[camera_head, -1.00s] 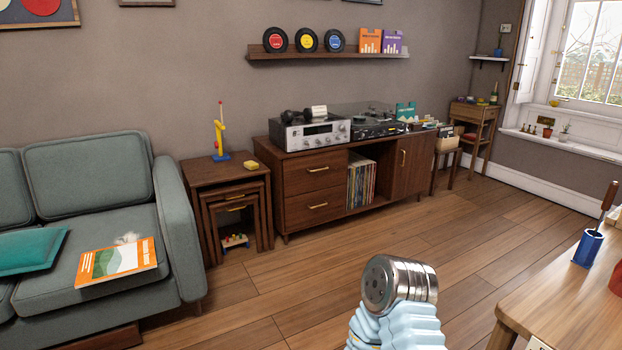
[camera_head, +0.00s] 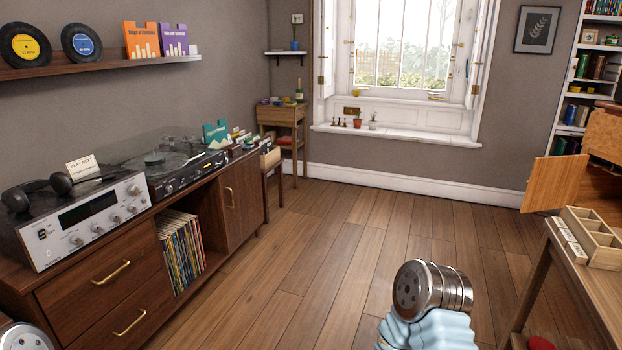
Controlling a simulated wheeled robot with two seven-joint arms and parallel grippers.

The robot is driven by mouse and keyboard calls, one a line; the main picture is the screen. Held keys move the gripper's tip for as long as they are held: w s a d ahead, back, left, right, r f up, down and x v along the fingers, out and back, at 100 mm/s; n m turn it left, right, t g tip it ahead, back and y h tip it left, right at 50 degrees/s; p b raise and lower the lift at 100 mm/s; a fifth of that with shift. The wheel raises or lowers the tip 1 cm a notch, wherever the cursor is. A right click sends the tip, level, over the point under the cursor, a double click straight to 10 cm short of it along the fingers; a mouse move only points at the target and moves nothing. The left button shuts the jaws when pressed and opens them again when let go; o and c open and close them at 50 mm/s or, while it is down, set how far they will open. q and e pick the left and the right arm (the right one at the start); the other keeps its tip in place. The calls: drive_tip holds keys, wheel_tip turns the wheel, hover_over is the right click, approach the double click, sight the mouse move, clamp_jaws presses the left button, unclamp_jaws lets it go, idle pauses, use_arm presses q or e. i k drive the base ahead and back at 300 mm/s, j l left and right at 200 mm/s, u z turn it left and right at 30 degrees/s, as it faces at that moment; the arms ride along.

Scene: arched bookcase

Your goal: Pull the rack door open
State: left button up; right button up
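No door in view is labelled as the rack door. A wooden sideboard (camera_head: 60,290) stands along the left wall. At the right edge, a light wooden door panel (camera_head: 555,183) stands swung out from a wooden cabinet (camera_head: 607,137), partly cut off by the frame. A silver and light blue part of my arm shows at the bottom right of centre, and a silver part of mine at the bottom left corner. Neither gripper's fingers are in view.
Wide wooden floor (camera_head: 340,240) is clear between the sideboard and a table (camera_head: 590,285) at the right, which holds a divided wooden box (camera_head: 595,235). A small desk (camera_head: 283,117) stands in the far corner beside the window. A bookshelf (camera_head: 578,90) stands at the back right.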

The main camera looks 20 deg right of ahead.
sight(554, 181)
drive_tip(key=i+l+z, duration=0.25)
drive_tip(key=i+z, duration=0.15)
drive_tip(key=i, duration=0.4)
drive_tip(key=i+z, duration=0.4)
drive_tip(key=i, duration=0.45)
drive_tip(key=i+j+z, duration=0.25)
drive_tip(key=i+z, duration=0.2)
drive_tip(key=i, duration=0.35)
drive_tip(key=i+l+z, duration=0.15)
drive_tip(key=i+z, duration=0.2)
drive_tip(key=i, duration=0.2)
drive_tip(key=i+z, duration=0.3)
drive_tip(key=i, duration=0.25)
drive_tip(key=i+j+z, duration=0.15)
drive_tip(key=i+z, duration=0.2)
drive_tip(key=i, duration=0.2)
drive_tip(key=i+j+z, duration=0.35)
drive_tip(key=i, duration=0.15)
drive_tip(key=l, duration=0.1)
